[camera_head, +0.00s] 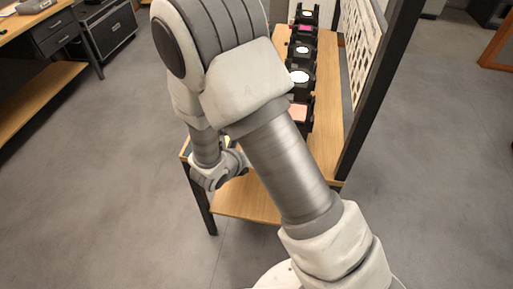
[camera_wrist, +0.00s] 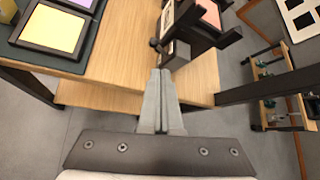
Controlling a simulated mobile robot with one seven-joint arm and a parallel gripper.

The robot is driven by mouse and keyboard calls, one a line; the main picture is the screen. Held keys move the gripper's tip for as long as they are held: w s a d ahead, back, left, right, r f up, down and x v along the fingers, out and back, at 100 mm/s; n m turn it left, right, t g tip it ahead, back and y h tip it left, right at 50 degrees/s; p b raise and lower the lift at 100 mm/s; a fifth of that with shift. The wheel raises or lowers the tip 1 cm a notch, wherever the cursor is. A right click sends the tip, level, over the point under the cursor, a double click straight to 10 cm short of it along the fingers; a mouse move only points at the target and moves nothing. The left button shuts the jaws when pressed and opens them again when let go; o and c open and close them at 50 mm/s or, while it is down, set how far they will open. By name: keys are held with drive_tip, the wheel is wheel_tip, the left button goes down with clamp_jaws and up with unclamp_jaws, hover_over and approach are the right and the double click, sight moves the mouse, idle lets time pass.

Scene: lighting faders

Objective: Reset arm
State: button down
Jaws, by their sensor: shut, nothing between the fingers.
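My gripper (camera_wrist: 160,76) is shut and empty in the wrist view, its two grey fingers together. Its tips show against the wooden bench top (camera_wrist: 121,45), near the edge; I cannot tell how high above it they are. In the head view my arm is bent and fills the middle, hiding the fingers and part of the bench (camera_head: 330,100).
Several black lamp units (camera_head: 301,77) stand in a row along the bench. A black post (camera_head: 378,90) and a perforated panel (camera_head: 362,42) border its right side. In the wrist view, a yellow panel (camera_wrist: 53,28) lies upper left. Open grey floor (camera_head: 440,170) lies right.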

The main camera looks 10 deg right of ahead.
drive_tip(key=shift+s+a+r, duration=0.15)
drive_tip(key=shift+s+r, duration=0.1)
drive_tip(key=shift+s, duration=0.05)
idle(0.5)
drive_tip(key=s+d+r+m+g+h+p, duration=0.1)
drive_tip(key=s+d+r+m+g, duration=0.25)
drive_tip(key=d+r+m, duration=0.45)
drive_tip(key=s+d+r+m+g, duration=0.2)
drive_tip(key=s+d+r+m, duration=0.3)
drive_tip(key=r+m, duration=0.55)
drive_tip(key=s+a+r+m+t+y+p, duration=0.1)
drive_tip(key=s+r+m+y, duration=0.6)
drive_tip(key=m, duration=0.9)
drive_tip(key=shift+s+a+r+t, duration=0.45)
drive_tip(key=shift+s+a+r, duration=0.9)
drive_tip(key=shift+s, duration=1.3)
drive_tip(key=shift+d+r+m, duration=0.15)
drive_tip(key=shift+m, duration=0.1)
